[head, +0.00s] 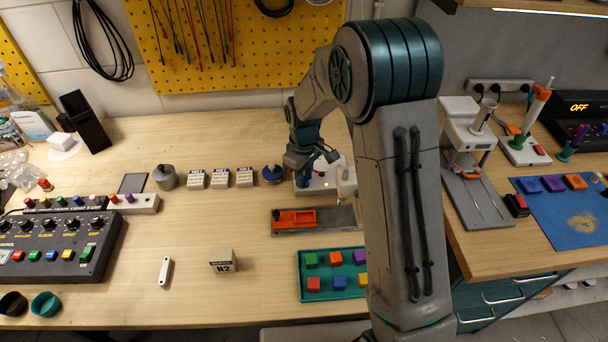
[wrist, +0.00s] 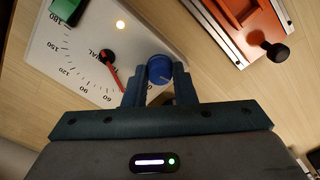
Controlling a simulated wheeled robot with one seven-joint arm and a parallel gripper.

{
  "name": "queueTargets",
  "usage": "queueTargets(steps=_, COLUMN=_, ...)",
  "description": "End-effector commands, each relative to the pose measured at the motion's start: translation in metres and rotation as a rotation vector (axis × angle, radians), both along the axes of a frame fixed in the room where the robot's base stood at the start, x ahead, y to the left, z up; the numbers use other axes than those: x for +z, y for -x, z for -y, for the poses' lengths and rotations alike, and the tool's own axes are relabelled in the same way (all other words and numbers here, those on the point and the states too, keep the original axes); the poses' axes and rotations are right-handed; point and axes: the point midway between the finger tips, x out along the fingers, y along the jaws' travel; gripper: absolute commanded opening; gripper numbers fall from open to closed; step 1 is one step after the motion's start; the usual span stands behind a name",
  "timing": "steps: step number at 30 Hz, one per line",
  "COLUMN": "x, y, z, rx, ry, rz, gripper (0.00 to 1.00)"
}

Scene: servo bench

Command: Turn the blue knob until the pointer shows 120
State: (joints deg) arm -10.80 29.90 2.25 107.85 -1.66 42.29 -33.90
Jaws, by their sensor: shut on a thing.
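The blue knob (wrist: 160,70) sits on a white dial panel (wrist: 150,35), between the two fingers of my gripper (wrist: 158,82), which are shut on it. The red pointer (wrist: 114,75) turns on a black hub on the same panel. The 120 mark (wrist: 68,72) is farther round to the left. The scale beyond the pointer is hidden by my fingers. In the head view my gripper (head: 303,166) is over the white panel (head: 318,188), and the knob is hidden.
An orange and grey fixture (head: 325,218) with a black knob lies just in front of the panel. A green tray (head: 314,293) of coloured blocks is nearer. A blue-topped round item (head: 272,174) stands to the left.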

Motion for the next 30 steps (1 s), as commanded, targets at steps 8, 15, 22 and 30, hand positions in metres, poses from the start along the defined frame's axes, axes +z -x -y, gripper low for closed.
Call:
queueTargets(steps=8, x=-0.0015, y=-0.0005, z=-0.0007, rx=-0.127, ry=-0.001, rz=0.002, gripper=0.01)
queueTargets(steps=15, x=-0.0015, y=-0.0008, z=-0.0002, rx=-0.336, ry=-0.001, rz=0.004, gripper=0.01)
queueTargets(steps=22, x=-0.0010, y=-0.0012, z=-0.0001, rx=-0.557, ry=-0.001, rz=0.003, gripper=0.01)
queueTargets(steps=30, x=0.0000, y=-0.0011, z=0.0000, rx=-0.812, ry=-0.002, rz=0.004, gripper=0.01)
